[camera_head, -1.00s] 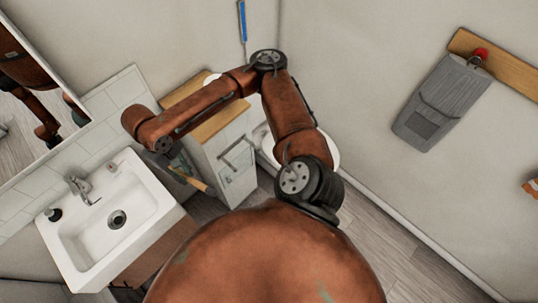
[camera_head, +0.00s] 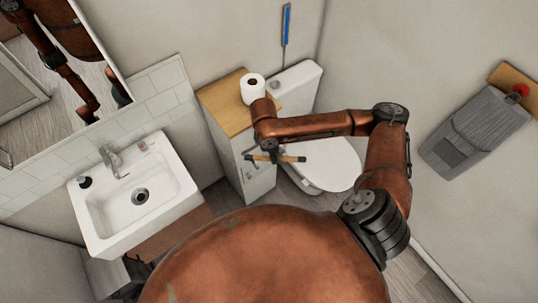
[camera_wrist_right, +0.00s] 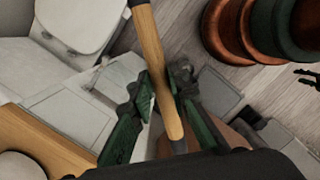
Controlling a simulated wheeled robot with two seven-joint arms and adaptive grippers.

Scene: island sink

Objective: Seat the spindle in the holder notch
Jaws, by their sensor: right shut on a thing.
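The spindle (camera_head: 292,159) is a wooden rod with dark ends, held roughly level beside the white cabinet in the head view. My right gripper (camera_head: 272,153) is shut on it near its middle. In the right wrist view, the spindle (camera_wrist_right: 150,45) runs between the green fingers of my right gripper (camera_wrist_right: 168,98). A thin grey metal bracket (camera_head: 248,153), which looks like the holder, shows at the cabinet's side behind the spindle. It is partly hidden, and I cannot tell whether the spindle touches it. The notch is not clear. My left gripper is not in view.
The white cabinet (camera_head: 235,158) has a wooden top bearing a toilet roll (camera_head: 253,88). A toilet (camera_head: 325,165) stands close on its right, and a sink (camera_head: 110,205) hangs on its left. A grey wall bin (camera_head: 475,125) is far right. A little floor shows between.

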